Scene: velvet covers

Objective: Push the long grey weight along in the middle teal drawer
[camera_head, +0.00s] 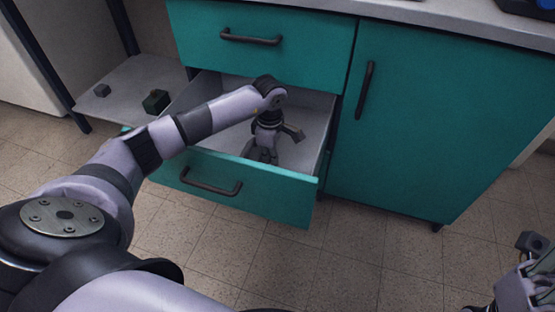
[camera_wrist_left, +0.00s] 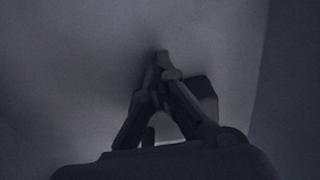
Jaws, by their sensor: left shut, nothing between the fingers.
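The middle teal drawer (camera_head: 240,186) is pulled open below a shut top drawer. My left arm reaches over its front, and my left gripper (camera_head: 261,158) points down inside it. The gripper's fingers are shut with nothing between them. A small part of a grey block, probably the long grey weight (camera_head: 294,132), shows just right of the gripper in the head view. In the dim left wrist view, the shut fingers (camera_wrist_left: 161,60) meet at their tips. A dark block (camera_wrist_left: 203,92) shows behind the right finger, partly hidden by it. I cannot tell whether they touch. My right gripper (camera_head: 530,275) is partly in view at the lower right edge.
A teal cupboard door (camera_head: 440,120) is shut right of the drawer. The tiled floor (camera_head: 370,260) before the cabinet looks clear.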

